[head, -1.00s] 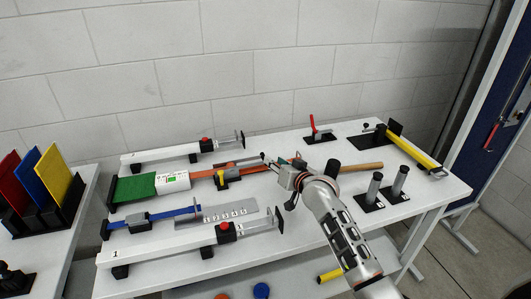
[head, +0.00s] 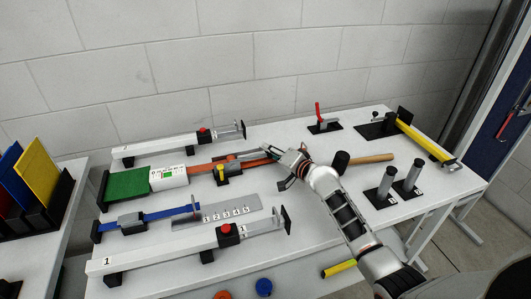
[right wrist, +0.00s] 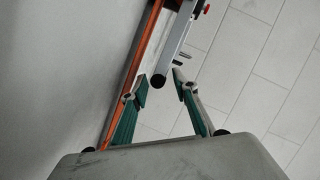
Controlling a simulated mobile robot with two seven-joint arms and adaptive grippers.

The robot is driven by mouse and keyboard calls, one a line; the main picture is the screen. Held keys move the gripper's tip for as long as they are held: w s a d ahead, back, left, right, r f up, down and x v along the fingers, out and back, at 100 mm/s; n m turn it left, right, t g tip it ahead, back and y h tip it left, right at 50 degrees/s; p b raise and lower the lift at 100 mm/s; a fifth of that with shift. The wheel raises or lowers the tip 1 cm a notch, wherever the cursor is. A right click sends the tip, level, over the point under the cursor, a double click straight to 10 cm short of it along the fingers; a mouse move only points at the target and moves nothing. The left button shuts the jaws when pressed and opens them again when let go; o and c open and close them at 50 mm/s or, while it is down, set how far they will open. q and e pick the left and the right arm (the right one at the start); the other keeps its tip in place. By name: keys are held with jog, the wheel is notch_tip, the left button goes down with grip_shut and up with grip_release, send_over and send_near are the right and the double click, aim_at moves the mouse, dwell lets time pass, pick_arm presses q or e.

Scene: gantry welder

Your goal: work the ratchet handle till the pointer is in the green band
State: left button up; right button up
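My right gripper (head: 274,166) is open at the handle's right end. In the right wrist view the handle (right wrist: 179,40) reaches with its black end between the open fingertips of my gripper (right wrist: 160,87), with gaps visible on both sides. My left gripper is not in view.
White clamp bars lie behind (head: 170,147) and in front (head: 170,250) of the strap. A numbered grey plate (head: 240,205), a wooden-handled hammer (head: 370,160) and grey posts (head: 385,182) are nearby. A red-handled clamp (head: 319,115) stands at the back. The wall is close behind.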

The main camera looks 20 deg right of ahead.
jog(key=shift+w+a+f+b, duration=0.2)
jog(key=shift+w+f+b, duration=0.1)
jog(key=shift+w, duration=0.25)
jog(key=shift+w+a, duration=0.1)
jog(key=shift+w, duration=0.2)
jog(key=shift+w+a+b, duration=0.15)
jog(key=shift+w+b, duration=0.25)
jog(key=shift+b, duration=0.1)
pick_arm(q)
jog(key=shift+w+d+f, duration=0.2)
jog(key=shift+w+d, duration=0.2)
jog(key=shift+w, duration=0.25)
pick_arm(e)
grip_shut()
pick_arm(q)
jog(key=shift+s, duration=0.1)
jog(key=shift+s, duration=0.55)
